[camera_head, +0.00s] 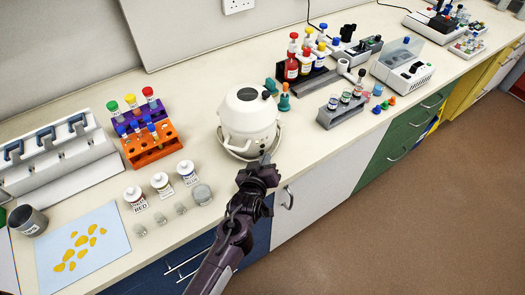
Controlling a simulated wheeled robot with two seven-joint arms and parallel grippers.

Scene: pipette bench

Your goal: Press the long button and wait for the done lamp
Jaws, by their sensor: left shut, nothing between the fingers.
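A white, round-bodied machine (245,112) with a domed lid stands at the middle of the bench. My right gripper is not in view.
To the left stand an orange rack (151,147) of capped tubes, labelled jars (161,185) and a blue sheet (108,222) with yellow pieces. To the right are a dark bottle rack (315,79), a small grey vial rack (340,114) and a white device (403,66).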

